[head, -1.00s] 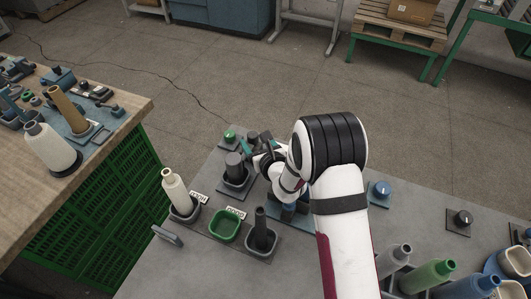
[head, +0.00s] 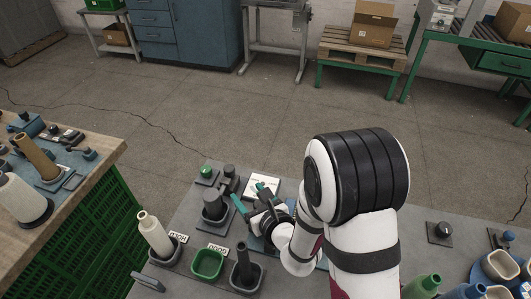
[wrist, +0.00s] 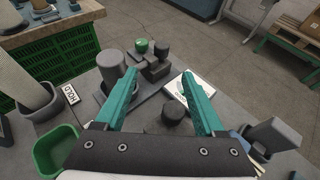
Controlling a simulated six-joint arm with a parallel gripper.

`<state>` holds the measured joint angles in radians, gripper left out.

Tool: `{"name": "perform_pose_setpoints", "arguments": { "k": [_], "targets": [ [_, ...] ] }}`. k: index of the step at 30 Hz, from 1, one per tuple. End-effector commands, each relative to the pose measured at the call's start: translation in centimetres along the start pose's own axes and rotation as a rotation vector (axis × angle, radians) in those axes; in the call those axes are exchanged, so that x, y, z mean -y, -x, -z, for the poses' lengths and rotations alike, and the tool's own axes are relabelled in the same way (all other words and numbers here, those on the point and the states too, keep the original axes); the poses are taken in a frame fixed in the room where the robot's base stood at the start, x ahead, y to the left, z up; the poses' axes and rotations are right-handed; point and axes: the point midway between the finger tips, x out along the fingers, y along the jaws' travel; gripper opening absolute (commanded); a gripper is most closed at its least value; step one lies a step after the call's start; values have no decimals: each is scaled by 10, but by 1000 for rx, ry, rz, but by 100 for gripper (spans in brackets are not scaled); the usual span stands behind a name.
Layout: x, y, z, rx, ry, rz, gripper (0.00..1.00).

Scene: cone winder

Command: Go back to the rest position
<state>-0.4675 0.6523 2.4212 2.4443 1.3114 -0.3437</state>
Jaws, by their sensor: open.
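My gripper (head: 252,199) is open, its teal fingers apart and pointing away from me over the grey table. In the wrist view my gripper (wrist: 159,74) has nothing between its fingertips. Beyond and between the fingers are a dark grey block fixture (wrist: 155,66) and a green button (wrist: 141,45). A dark round knob (wrist: 175,113) shows lower between the fingers. A white printed plate (head: 263,186) lies beside the right finger. My arm covers the table's middle.
A cream cone (head: 154,233) stands by the HOLD label (head: 178,237). A green tray (head: 208,263) and a dark post (head: 244,258) in a cup are nearby. A dark cylinder (head: 213,205) stands left of my gripper. Blue and green bottles (head: 425,284) stand front right.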

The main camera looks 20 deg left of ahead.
Motion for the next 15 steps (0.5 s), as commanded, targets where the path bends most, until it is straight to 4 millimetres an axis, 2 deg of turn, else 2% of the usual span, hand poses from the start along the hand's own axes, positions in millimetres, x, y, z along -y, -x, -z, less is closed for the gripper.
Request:
{"name": "perform_pose_setpoints", "arguments": {
  "k": [2,5,6,8,9,11,12,14,15],
  "targets": [
    [-1,0,-3,5,4,-7,71],
    [-17,12,-35,72,71,-114,71],
    [-31,25,-58,117,132,-200,71],
    [-57,56,-89,184,269,-357,71],
    [-75,83,-102,211,385,-467,71],
    [-97,126,-103,213,575,-620,71],
    [-106,154,-95,189,711,-710,71],
    [-111,196,-72,110,919,-828,71],
    [-106,222,-53,32,1051,-891,71]
  ]
}}
